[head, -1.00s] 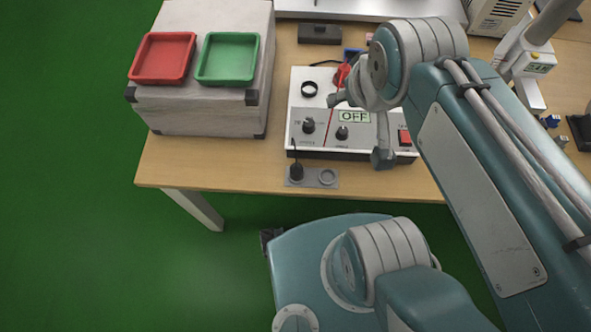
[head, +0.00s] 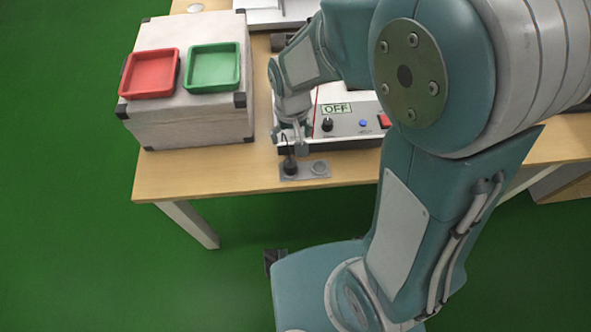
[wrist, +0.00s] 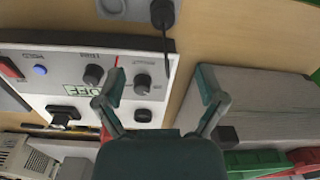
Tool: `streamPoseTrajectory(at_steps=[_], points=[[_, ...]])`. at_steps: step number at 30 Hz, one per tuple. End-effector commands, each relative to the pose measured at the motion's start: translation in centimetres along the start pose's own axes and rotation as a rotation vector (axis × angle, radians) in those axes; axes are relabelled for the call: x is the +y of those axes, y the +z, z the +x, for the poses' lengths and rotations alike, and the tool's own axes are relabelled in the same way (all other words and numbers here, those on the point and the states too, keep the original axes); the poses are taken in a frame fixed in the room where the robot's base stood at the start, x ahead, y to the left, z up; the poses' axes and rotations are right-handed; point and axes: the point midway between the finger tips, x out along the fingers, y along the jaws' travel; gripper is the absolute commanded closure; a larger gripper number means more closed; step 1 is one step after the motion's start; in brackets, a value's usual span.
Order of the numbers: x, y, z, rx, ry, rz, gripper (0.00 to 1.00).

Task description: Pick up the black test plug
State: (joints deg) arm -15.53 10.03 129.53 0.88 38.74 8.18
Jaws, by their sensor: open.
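The black test plug (head: 290,166) stands in the left part of a grey two-place holder (head: 305,174) at the table's front edge, with a thin black cable rising from it. The plug also shows at the top of the wrist view (wrist: 162,13), its cable pointing down toward the space between my fingers. My gripper (head: 292,138) is just above and behind the plug in the head view. In the wrist view my gripper (wrist: 158,82) has its two fingers spread, with nothing between them and the plug beyond their tips.
A white tester (head: 345,128) reading OFF, with knobs and a red switch (head: 383,120), stands behind the holder. A grey block (head: 185,122) to the left carries a red tray (head: 150,74) and a green tray (head: 213,68). The holder's right place (head: 319,167) looks empty.

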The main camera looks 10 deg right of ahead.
Motion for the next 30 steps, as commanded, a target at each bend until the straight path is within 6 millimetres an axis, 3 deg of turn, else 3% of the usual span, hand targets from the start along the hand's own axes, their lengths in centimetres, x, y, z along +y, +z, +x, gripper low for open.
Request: streamPoseTrajectory(at_steps=[13, 20, 30], points=[[-0.4, 0.0, 5.9, -0.032, 0.003, -0.006, 0.11], [-0.6, 0.0, 7.8, -0.03, 0.004, -0.007, 0.11], [-0.5, 0.1, 12.1, -0.03, 0.004, -0.006, 0.11]])
